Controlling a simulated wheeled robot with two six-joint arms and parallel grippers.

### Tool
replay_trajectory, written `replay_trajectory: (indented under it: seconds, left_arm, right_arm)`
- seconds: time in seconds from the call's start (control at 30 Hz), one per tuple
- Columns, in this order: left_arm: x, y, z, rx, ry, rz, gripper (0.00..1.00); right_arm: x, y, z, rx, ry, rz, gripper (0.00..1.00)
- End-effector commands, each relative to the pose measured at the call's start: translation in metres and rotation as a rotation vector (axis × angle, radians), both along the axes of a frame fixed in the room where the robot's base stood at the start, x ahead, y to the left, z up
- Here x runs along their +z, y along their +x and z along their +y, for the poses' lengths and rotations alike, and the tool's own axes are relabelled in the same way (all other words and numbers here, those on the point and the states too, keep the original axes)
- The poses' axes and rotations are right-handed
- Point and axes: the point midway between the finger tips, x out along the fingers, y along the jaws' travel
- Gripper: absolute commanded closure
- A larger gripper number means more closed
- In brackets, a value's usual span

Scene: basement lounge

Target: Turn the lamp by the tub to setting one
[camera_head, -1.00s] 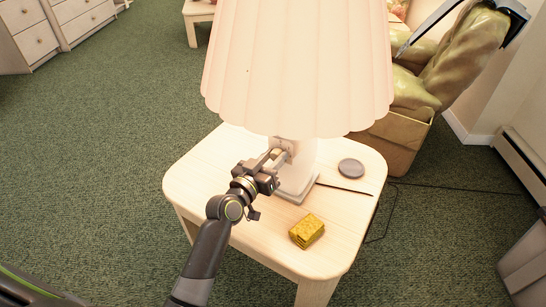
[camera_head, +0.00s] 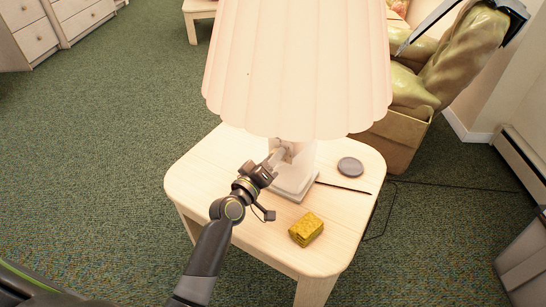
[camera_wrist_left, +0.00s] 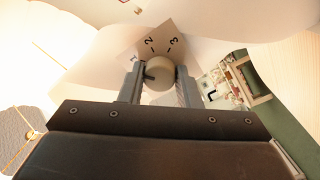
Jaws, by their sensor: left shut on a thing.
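The lamp (camera_head: 300,70) has a wide pleated cream shade and a pale base (camera_head: 294,183), and stands on a small wooden table (camera_head: 205,165). In the left wrist view a round beige knob (camera_wrist_left: 160,76) sits in front of a pale plate (camera_wrist_left: 162,42) marked 1, 2 and 3. A dark mark shows on the knob's left side, below the 1. My left gripper (camera_head: 276,157) is under the shade, and its fingers (camera_wrist_left: 159,88) are shut on the knob from both sides. I cannot clearly make out a tub. My right gripper is not in view.
A yellow block (camera_head: 306,229), a grey disc (camera_head: 350,167) and a thin dark stick (camera_head: 343,187) lie on the tabletop. A greenish armchair (camera_head: 460,65) stands behind at the right. A cord (camera_head: 385,215) runs over the green carpet. Open carpet lies left.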

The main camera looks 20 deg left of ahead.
Motion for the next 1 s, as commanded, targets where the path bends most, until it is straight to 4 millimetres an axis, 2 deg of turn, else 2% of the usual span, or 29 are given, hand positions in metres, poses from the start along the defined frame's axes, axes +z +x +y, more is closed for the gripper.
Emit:
replay_trajectory:
  seconds: [0.47,0.5,0.67,1.0]
  left_arm:
    - [-0.0009,-0.0003,-0.0001,-0.001,-0.017,0.006,0.93]
    - [-0.0009,-0.0003,-0.0001,-0.001,-0.017,0.006,0.69]
    - [-0.0007,-0.0002,0.0,0.0,-0.016,0.005,0.48]
    - [-0.0009,-0.0034,0.0011,0.001,-0.016,0.004,0.48]
  right_arm:
    - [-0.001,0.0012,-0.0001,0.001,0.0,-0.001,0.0]
    - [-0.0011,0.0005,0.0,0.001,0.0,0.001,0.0]
    - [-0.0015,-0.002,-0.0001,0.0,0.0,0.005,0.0]
    - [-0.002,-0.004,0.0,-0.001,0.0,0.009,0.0]
